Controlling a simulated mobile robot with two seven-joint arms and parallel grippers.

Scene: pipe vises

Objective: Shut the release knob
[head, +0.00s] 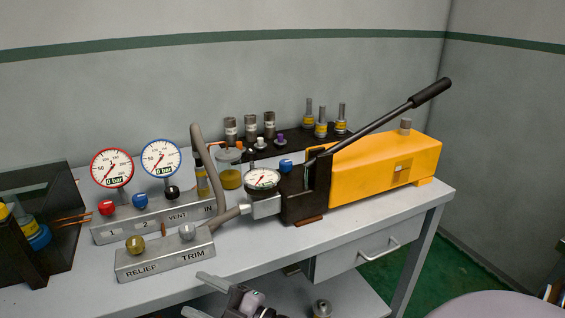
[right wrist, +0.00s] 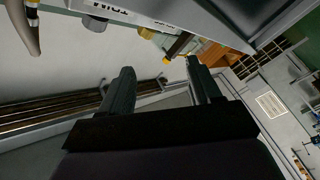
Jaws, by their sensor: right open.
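A blue knob (head: 286,165) sits on the black block at the front of the yellow hand pump (head: 385,170), beside a round gauge (head: 263,179). It is likely the release knob; no label on it is readable, and I cannot tell how far it is turned. My right gripper (head: 194,293) is at the bottom of the head view, low at the bench's front edge and well apart from the blue knob. In the right wrist view its two fingers (right wrist: 160,66) are spread with nothing between them. My left gripper is not in view.
The pump's long black lever (head: 432,92) rises to the right. A RELIEF/TRIM block (head: 165,262) with two knobs stands at the front; behind it is a block with red (head: 106,207), blue and black knobs. A grey hose (head: 203,160) arches between. The bench top right of the RELIEF/TRIM block is clear.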

